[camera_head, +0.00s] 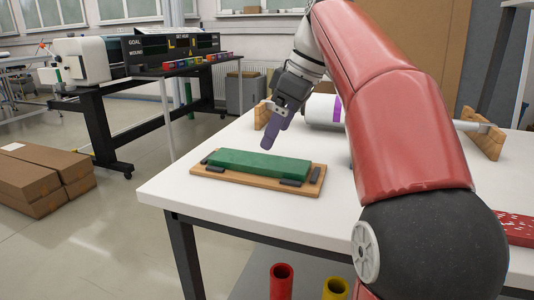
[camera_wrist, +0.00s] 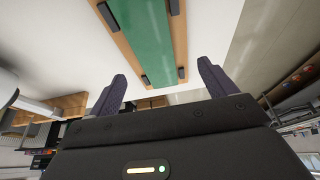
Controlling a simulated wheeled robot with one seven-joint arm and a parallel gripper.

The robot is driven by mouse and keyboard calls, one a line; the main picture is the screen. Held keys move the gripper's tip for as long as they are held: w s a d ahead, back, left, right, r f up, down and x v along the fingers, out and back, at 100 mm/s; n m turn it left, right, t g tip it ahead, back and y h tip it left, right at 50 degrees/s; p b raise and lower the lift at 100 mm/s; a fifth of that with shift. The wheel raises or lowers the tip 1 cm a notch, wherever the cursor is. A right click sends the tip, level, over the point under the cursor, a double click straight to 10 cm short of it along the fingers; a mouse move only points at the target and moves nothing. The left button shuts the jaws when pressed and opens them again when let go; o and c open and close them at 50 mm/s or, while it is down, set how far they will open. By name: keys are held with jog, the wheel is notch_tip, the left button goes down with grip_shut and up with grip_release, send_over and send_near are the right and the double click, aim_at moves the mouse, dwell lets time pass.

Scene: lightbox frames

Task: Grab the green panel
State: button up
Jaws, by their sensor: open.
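The green panel (camera_head: 258,165) is a long flat bar lying on a wooden board (camera_head: 226,178) with small dark blocks along its edges, near the front left corner of the white table. In the wrist view the green panel (camera_wrist: 150,38) runs from the top middle downward, ahead of the fingers. My gripper (camera_head: 268,146) is above the far side of the panel, pointing down, apart from it. In the wrist view my gripper (camera_wrist: 161,85) shows its two purple-grey fingers spread wide, with nothing between them.
The white table (camera_head: 200,197) is clear around the board. A white cylinder with a purple band (camera_head: 322,110) rests behind, between wooden supports (camera_head: 485,142). A red speckled item (camera_head: 517,229) lies at the right. Red (camera_head: 281,280) and yellow (camera_head: 335,289) tubes stand below the tabletop.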

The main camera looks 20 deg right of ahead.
aim_at(261, 160)
jog(key=shift+w+f, duration=0.2)
jog(key=shift+w, duration=0.05)
jog(key=x, duration=0.2)
jog(key=b+x, duration=0.1)
jog(key=x, duration=0.4)
jog(key=shift+w+b, duration=0.3)
jog(key=shift+w, duration=0.05)
jog(key=c, duration=1.2)
